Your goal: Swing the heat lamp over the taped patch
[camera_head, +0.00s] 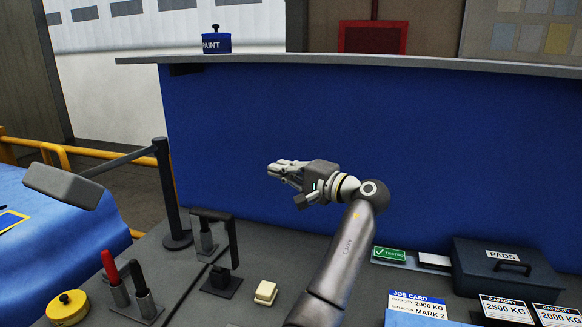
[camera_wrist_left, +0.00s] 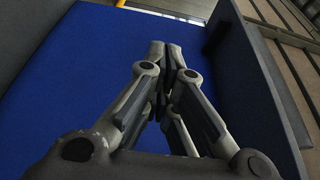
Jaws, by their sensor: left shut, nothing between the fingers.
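The heat lamp is a grey box-shaped head (camera_head: 63,185) at the left, on a thin dark boom (camera_head: 120,160) from an upright black post (camera_head: 168,195). The taped patch (camera_head: 10,221) is a yellow outline on that surface, partly cut off by the left picture edge, left of the lamp head. My left gripper (camera_head: 272,170) is shut and empty, pointing left, in front of the blue panel and right of the post. Its closed fingers also show in the left wrist view (camera_wrist_left: 165,50). My right gripper is not seen.
A blue PAINT tin (camera_head: 216,42) sits on the shelf. A yellow rail (camera_head: 58,153) runs behind.

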